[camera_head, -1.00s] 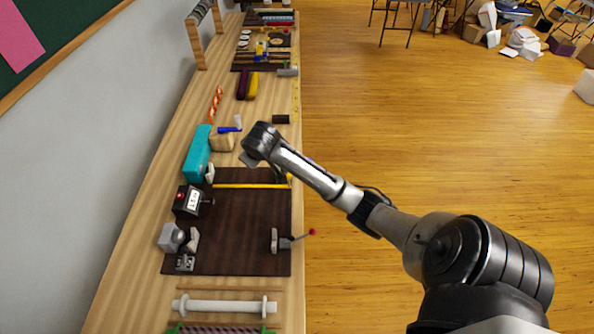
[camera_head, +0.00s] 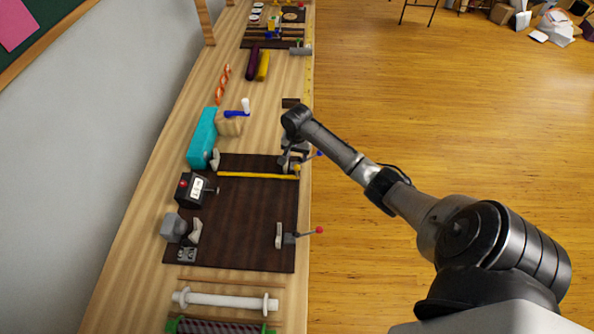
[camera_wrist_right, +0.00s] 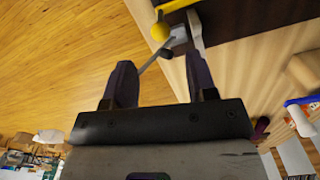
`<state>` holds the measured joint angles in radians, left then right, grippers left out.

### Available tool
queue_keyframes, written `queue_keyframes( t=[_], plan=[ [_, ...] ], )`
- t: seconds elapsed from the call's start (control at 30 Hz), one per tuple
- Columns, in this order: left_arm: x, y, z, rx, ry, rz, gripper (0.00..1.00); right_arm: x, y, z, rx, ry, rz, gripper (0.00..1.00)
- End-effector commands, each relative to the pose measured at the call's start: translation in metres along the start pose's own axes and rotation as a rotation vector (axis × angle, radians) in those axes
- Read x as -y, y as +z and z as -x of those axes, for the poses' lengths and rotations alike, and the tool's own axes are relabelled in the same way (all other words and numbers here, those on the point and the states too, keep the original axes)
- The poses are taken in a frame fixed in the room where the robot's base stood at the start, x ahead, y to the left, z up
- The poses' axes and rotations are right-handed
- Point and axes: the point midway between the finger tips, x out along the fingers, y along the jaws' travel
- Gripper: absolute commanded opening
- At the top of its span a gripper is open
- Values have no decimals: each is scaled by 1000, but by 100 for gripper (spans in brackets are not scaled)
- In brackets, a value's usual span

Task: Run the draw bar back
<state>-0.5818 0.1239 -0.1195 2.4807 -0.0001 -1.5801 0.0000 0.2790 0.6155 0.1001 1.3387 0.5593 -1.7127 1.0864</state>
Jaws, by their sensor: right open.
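The yellow bar (camera_head: 245,175), which I take to be the draw bar, lies across the far end of a dark board (camera_head: 240,220). A yellow ball knob (camera_head: 297,168) is at its right end; bar and ball also show at the top of the right wrist view (camera_wrist_right: 160,31). My right gripper (camera_head: 292,158) is over the bench edge beside the knob, partly hidden by its wrist. In the wrist view its two fingers (camera_wrist_right: 161,80) are apart, below the ball, with a thin grey lever rod (camera_wrist_right: 150,65) crossing between them and the ball. My left gripper is out of view.
A blue-tipped lever (camera_head: 318,154) is close to my right gripper. A red-tipped lever (camera_head: 318,230) stands at the near right of the board. A teal box (camera_head: 201,138) and a wooden block with a blue crank (camera_head: 230,124) lie beyond. Free floor is right.

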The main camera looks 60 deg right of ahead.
Motion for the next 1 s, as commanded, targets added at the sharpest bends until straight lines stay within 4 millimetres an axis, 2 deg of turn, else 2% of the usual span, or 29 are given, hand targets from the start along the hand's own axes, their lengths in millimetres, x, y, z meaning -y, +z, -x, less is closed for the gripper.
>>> queue_keyframes(
  t=[0.03,0.2,0.5,0.7,1.0],
  plan=[
    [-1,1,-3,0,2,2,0,0,0,-12,3,3,-1,52],
    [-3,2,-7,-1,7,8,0,0,0,-44,1,2,0,52],
    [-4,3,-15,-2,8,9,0,0,0,-87,-1,0,1,52],
    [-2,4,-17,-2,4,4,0,0,0,-100,-1,0,1,52],
    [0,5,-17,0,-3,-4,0,0,0,-103,-2,-1,2,52]
  ],
)
